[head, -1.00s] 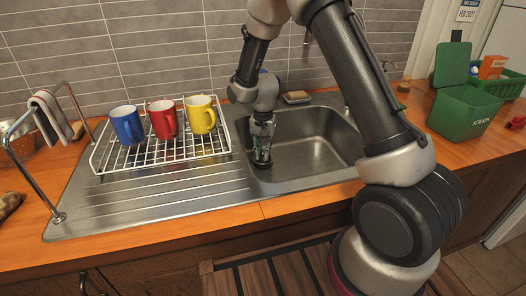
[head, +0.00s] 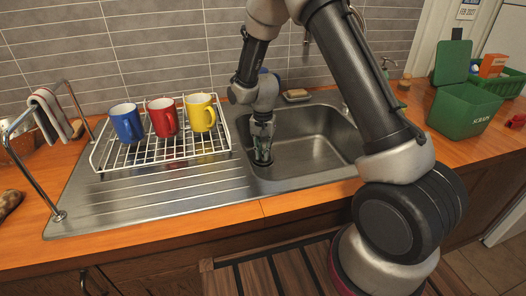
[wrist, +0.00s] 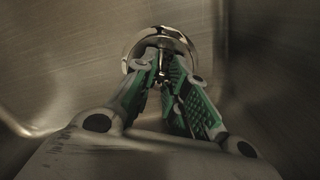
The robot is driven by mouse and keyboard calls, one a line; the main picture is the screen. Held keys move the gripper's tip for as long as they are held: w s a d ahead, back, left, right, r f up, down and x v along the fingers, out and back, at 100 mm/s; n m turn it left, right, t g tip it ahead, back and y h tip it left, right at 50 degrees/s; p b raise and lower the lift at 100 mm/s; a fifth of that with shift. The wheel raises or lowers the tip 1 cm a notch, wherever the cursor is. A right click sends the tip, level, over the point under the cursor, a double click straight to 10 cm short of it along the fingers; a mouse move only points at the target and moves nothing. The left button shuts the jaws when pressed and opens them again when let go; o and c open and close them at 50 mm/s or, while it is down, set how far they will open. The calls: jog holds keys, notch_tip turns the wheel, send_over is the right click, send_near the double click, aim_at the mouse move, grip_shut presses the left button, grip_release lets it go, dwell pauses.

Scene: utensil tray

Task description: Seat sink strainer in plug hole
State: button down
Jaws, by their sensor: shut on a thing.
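The sink strainer (wrist: 160,35) shows in the wrist view as a shiny round metal rim just beyond my fingertips. My gripper (wrist: 165,75) has its green-padded fingers closed together on the middle of the strainer. In the head view my gripper (head: 262,146) points down inside the left part of the sink basin (head: 312,152), with a dark shape at its tips low in the basin. The plug hole cannot be made out; the gripper and strainer may cover it. I cannot tell whether the strainer touches the basin floor.
Basin walls surround my gripper closely on the left. A white rack (head: 165,158) with blue (head: 126,123), red (head: 163,118) and yellow (head: 200,113) mugs stands left of the basin. A soap dish (head: 297,96) sits behind it. The basin's right side is empty.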

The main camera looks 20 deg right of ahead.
jog(key=shift+f, duration=0.4)
jog(key=c, duration=1.3)
grip_release()
jog(key=shift+c, duration=0.2)
jog(key=shift+r, duration=2.5)
